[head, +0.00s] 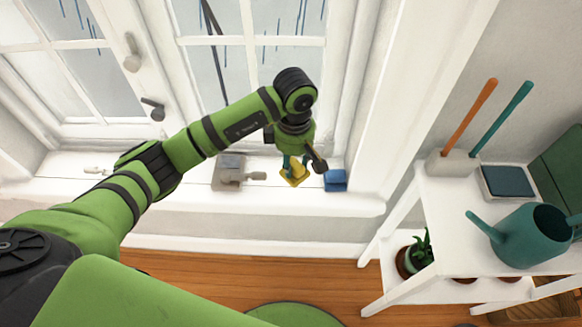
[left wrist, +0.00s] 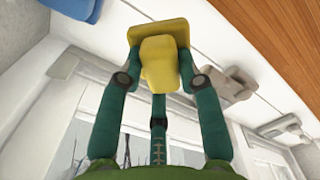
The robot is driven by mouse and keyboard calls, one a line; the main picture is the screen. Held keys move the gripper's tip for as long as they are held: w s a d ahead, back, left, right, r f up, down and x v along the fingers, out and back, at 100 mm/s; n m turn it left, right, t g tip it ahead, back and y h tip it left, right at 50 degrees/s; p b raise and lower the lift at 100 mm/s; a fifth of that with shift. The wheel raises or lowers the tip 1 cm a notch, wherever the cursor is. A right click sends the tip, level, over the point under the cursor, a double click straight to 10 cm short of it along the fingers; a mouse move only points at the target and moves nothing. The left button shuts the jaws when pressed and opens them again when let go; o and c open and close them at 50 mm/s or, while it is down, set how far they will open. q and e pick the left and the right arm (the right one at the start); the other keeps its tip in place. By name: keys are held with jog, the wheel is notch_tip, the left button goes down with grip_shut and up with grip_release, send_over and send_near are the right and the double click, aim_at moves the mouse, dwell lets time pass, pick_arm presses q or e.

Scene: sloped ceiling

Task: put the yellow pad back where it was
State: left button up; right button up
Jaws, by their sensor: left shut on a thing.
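The yellow pad (head: 295,178) is over the white window sill (head: 330,203), between a grey block with a handle and a blue block. It has a wide flat base and a narrower raised grip, seen in the left wrist view (left wrist: 160,62). My left gripper (head: 294,163) points down from above, its teal fingers shut on the pad's raised part. The fingers also show on both sides of the pad in the left wrist view (left wrist: 159,72). I cannot tell whether the pad's base touches the sill. My right gripper is not in view.
The grey block (head: 229,168) lies left of the pad and the blue block (head: 335,180) close to its right. The window frame stands behind. A white shelf at right holds a teal watering can (head: 532,235), a tool holder (head: 453,163) and a tray (head: 507,182).

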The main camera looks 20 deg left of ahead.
pick_arm(q)
jog(key=shift+w+a+f, duration=0.5)
jog(key=shift+w+f, duration=0.05)
jog(key=shift+w, duration=0.15)
jog(key=shift+f, duration=0.25)
notch_tip(320, 180, down, 4)
jog(key=shift+r, duration=0.15)
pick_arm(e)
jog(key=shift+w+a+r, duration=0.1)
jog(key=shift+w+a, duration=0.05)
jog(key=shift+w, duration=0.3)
pick_arm(q)
jog(key=o, duration=1)
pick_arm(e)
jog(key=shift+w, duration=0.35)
